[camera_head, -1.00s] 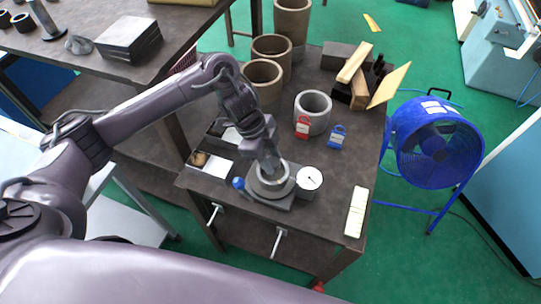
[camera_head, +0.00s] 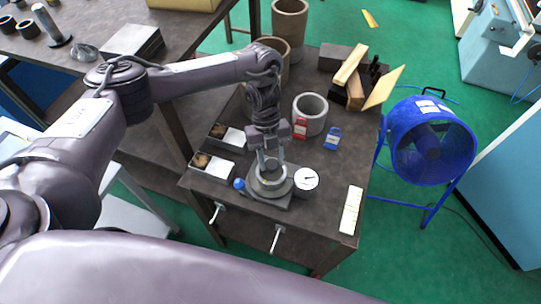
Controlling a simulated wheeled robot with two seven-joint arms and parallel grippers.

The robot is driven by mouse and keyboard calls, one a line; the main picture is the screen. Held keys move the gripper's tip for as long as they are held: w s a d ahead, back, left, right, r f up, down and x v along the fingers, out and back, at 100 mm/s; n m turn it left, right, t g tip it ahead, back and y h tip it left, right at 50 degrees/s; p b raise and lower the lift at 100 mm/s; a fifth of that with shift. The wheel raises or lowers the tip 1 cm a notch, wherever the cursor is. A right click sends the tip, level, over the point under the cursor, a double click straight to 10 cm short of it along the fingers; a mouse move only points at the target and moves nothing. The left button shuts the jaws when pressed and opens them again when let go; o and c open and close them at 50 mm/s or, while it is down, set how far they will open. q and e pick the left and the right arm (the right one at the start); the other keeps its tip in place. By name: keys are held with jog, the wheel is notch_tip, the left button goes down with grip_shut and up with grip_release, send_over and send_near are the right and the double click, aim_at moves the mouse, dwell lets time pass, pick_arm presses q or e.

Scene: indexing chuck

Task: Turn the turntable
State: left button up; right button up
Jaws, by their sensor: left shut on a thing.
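The turntable (camera_head: 271,191) is a round grey metal chuck on a flat base plate near the front of the dark workbench. A blue knob (camera_head: 239,184) sits at its left, and a white dial (camera_head: 306,180) with a dark pointer stands at its right. My left gripper (camera_head: 268,172) points down into the chuck's ring from above and is shut on part of the turntable. The exact spot it grips is hidden by the fingers. My right gripper does not show.
Two small trays (camera_head: 213,166) lie left of the chuck. A grey cylinder (camera_head: 311,113), a red padlock (camera_head: 299,129) and a blue padlock (camera_head: 332,139) stand behind it. A pale block (camera_head: 351,210) lies at the right edge. A blue fan (camera_head: 432,140) stands right of the bench.

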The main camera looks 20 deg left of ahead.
pick_arm(q)
jog(key=m, duration=0.2)
jog(key=m+y, duration=0.1)
jog(key=m, duration=0.1)
jog(key=shift+w+d+m+g+y, duration=0.15)
jog(key=shift+m+g+y, duration=0.15)
jog(key=shift+g, duration=0.1)
jog(key=m+y+b, duration=0.1)
jog(key=m+y, duration=0.1)
jog(key=m, duration=0.3)
jog(key=shift+d, duration=0.1)
jog(key=o, duration=1)
jog(key=shift+r, duration=0.1)
jog(key=b+v, duration=0.1)
jog(key=v, duration=0.6)
jog(key=shift+d+r+b, duration=0.1)
jog(key=shift+r+b, duration=0.15)
jog(key=shift+b, duration=0.1)
